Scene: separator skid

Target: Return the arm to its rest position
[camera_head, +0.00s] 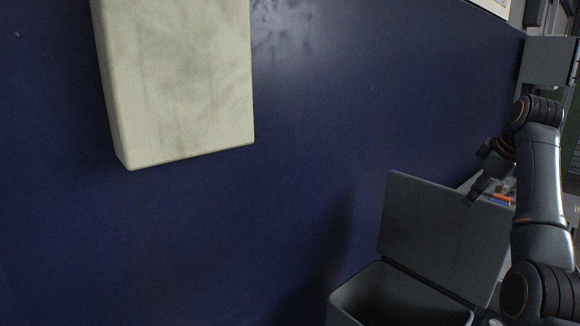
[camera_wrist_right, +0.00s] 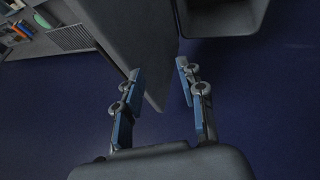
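My right arm (camera_head: 541,180) comes in at the right edge of the head view and is bent at the elbow. Its gripper (camera_head: 476,194) is at the upper right edge of the raised lid of a grey bin. In the right wrist view my right gripper (camera_wrist_right: 160,82) has its two blue-padded fingers apart, with nothing held between them. The bin's lid (camera_wrist_right: 125,45) shows beyond the left finger in that view. My left gripper is not in the head view.
The open grey bin (camera_head: 345,306) stands at the lower right, its lid (camera_head: 440,235) raised. A cream box (camera_head: 180,80) is on the dark blue wall (camera_head: 300,180). Behind the lid is a light surface with small orange and blue items (camera_head: 499,200). The wall's middle is clear.

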